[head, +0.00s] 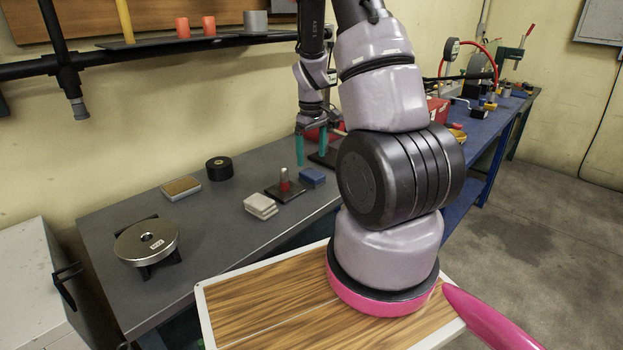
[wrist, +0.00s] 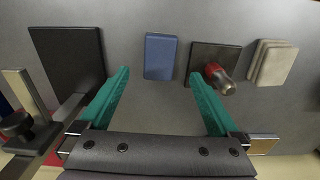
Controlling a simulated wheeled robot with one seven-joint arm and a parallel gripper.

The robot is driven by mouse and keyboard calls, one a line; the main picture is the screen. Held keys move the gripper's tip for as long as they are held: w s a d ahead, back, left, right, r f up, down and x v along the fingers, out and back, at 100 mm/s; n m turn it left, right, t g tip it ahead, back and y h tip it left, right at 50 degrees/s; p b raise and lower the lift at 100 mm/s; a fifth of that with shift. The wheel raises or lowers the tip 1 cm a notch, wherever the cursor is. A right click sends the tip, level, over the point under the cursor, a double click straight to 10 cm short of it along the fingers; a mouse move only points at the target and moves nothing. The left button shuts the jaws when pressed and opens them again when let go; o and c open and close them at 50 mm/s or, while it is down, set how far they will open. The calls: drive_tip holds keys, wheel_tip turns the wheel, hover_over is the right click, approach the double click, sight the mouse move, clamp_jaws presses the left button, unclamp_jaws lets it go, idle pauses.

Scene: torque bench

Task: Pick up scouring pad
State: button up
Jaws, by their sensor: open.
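No thing is clearly marked as the scouring pad. The likeliest is a small blue block (head: 312,177), which lies flat on the grey bench; it also shows in the wrist view (wrist: 160,56). A tan-topped, pale-edged pad (head: 181,187) lies farther left, and I cannot tell for certain which is meant. My gripper (head: 311,150) has teal fingers, points down and is open and empty above the bench near the blue block. In the wrist view the blue block appears between and beyond the fingertips (wrist: 159,74).
A dark plate with a red-collared metal peg (head: 284,186) stands beside the blue block. A stack of pale pads (head: 261,206), a black roll (head: 219,168) and a round metal disc on a stand (head: 146,241) are on the grey bench (head: 215,225). A dark plate (wrist: 68,66) lies left in the wrist view.

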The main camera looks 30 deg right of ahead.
sight(312, 173)
wheel_tip(312, 173, down, 7)
drive_tip(key=shift+s+d+f, duration=0.1)
drive_tip(key=shift+f, duration=0.05)
drive_tip(key=c, duration=1.4)
wheel_tip(312, 173, up, 10)
drive_tip(key=shift+r, duration=0.1)
drive_tip(key=shift+c, duration=0.2)
